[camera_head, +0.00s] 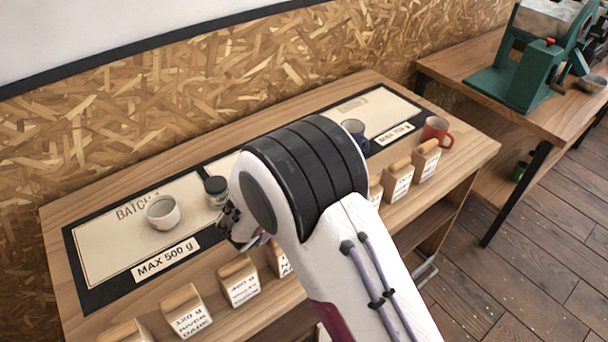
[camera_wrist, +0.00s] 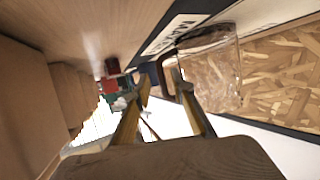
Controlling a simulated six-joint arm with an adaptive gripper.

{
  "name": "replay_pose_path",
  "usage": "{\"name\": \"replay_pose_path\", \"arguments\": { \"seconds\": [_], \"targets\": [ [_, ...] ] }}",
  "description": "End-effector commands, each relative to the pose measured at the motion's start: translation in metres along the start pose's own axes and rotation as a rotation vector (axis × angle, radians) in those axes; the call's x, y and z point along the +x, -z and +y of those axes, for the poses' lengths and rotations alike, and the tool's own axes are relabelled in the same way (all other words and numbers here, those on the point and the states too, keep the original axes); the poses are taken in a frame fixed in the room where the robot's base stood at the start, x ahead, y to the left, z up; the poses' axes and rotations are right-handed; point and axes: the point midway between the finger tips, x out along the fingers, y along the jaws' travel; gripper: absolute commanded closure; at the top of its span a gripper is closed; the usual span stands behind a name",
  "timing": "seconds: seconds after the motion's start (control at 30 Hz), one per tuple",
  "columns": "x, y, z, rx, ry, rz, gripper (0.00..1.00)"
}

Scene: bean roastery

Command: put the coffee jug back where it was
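A clear glass coffee jug (camera_wrist: 212,72) with a brown handle (camera_wrist: 166,78) shows in the wrist view, close to a white label strip on the table. It is hidden behind my arm in the head view. My gripper (camera_wrist: 163,86) has its fingers apart, one on each side of the handle, with a visible gap at the left finger. I see no clear grip on it. In the head view my gripper (camera_head: 236,222) is low over the table, largely covered by my arm.
Blue (camera_head: 355,130) and red (camera_head: 436,131) mugs stand to the right. A green machine (camera_head: 530,65) is on another table.

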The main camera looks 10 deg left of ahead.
Motion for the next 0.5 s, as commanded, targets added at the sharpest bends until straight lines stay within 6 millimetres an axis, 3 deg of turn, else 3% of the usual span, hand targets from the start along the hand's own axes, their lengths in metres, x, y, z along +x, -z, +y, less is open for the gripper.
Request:
{"name": "replay_pose_path", "arguments": {
  "seconds": [0.1,0.5],
  "targets": [
    [-0.019,0.001,-0.001,-0.001,0.003,0.001,0.76],
    [-0.037,0.046,-0.001,0.003,0.001,0.001,0.76]
  ]
}}
